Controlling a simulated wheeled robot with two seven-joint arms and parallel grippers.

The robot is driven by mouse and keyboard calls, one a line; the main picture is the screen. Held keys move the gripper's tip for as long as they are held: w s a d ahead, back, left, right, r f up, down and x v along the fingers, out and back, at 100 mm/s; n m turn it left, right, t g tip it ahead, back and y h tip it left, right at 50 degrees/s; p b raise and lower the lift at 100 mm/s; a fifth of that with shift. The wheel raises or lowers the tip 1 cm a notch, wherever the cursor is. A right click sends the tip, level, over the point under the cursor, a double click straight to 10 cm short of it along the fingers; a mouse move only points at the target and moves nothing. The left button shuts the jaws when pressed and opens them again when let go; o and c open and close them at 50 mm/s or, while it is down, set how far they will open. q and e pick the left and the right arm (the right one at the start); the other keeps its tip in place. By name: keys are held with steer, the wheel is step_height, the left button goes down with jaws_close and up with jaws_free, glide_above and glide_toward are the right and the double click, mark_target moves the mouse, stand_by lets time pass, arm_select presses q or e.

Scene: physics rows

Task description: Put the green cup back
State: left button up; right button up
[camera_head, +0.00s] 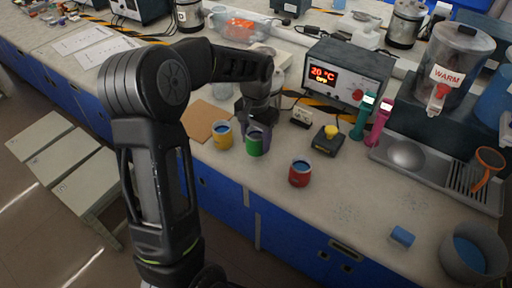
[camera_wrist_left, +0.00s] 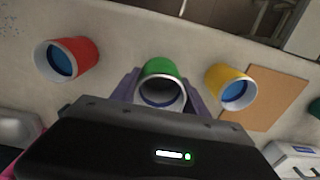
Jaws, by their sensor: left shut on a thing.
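The green cup (camera_head: 254,146) stands upright on the bench, between the yellow cup and the red cup. My left gripper (camera_head: 258,130) is shut on it, with one finger on each side. In the left wrist view the green cup (camera_wrist_left: 161,82) sits between the two fingers (camera_wrist_left: 160,92), and its open top faces the camera. The yellow cup (camera_head: 222,135) stands just left of it, close to the gripper. The red cup (camera_head: 300,173) stands apart to the right, nearer the bench edge. The yellow and red cups hold something blue. My right gripper is not in view.
A brown board (camera_head: 204,120) lies left of the cups. A device with a yellow knob (camera_head: 327,139) and a temperature box (camera_head: 344,74) stand behind on the right. A drain tray (camera_head: 432,170) and a blue sponge (camera_head: 402,236) lie further right. Bench between red cup and sponge is clear.

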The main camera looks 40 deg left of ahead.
mark_target(256, 148)
arm_select(q)
steer(key=shift+f, duration=1.8)
steer(key=shift+f, duration=0.2)
steer(key=o, duration=1.6)
steer(key=shift+c, duration=0.2)
steer(key=shift+r, duration=0.15)
step_height(256, 148, up, 12)
